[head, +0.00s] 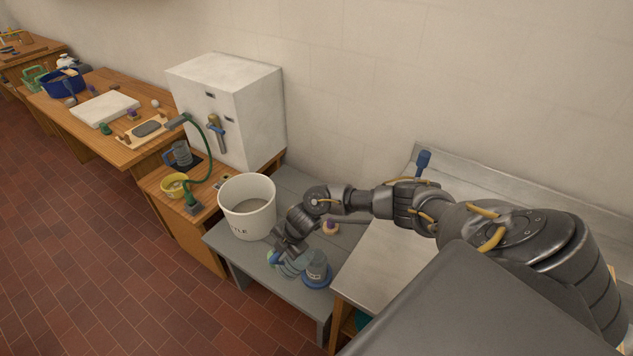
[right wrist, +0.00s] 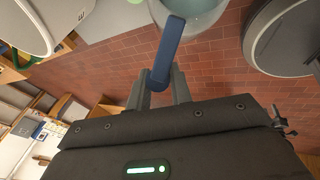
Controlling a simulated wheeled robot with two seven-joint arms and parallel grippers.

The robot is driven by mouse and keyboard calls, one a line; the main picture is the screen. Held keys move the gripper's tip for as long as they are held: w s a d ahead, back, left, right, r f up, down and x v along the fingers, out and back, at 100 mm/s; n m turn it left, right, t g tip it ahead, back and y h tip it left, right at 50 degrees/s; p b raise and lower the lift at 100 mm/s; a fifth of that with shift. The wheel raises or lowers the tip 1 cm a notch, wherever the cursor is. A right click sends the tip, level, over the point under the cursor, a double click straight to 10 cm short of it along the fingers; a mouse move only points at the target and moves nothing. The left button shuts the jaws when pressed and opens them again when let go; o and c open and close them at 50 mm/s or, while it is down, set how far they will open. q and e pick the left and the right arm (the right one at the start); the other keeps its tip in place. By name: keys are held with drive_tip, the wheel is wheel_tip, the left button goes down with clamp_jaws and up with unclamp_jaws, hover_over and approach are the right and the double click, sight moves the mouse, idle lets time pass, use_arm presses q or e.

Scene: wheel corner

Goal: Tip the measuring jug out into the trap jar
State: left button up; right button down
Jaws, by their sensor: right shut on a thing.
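My right gripper (head: 282,250) is shut on the blue handle (right wrist: 168,48) of the measuring jug, also seen between the fingers (right wrist: 158,88) in the right wrist view. The clear, bluish jug (head: 291,266) is held above the front of the grey bench and looks tilted; the gripper partly hides it. Its clear wall (right wrist: 200,12) shows at the top of the right wrist view. A grey jar with a blue base (head: 317,270), seemingly the trap jar, stands upright just right of the jug. I cannot tell whether they touch or whether anything is flowing. My left gripper is not in view.
A white bucket (head: 247,206) stands left of the gripper on the grey bench (head: 225,242). A small purple-topped object (head: 330,228) lies behind the jar. A yellow bowl (head: 174,186) and a white cabinet (head: 230,105) are farther left. A pale worktop (head: 385,255) rises at right.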

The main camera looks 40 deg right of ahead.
drive_tip(key=shift+d+r, duration=0.15)
drive_tip(key=shift+r, duration=0.1)
idle(0.3)
drive_tip(key=shift+s+d+r+t+y, duration=0.15)
drive_tip(key=shift+d+r+t+y, duration=0.25)
drive_tip(key=shift+y, duration=0.4)
drive_tip(key=shift+r, duration=0.2)
idle(0.4)
drive_tip(key=shift+d, duration=0.15)
idle(0.6)
drive_tip(key=shift+s+d+r+y+b, duration=0.15)
drive_tip(key=shift+d+r+y+b, duration=0.2)
drive_tip(key=shift+d+r+y, duration=0.2)
drive_tip(key=shift+r, duration=0.1)
drive_tip(key=shift+d, duration=0.15)
idle(1.5)
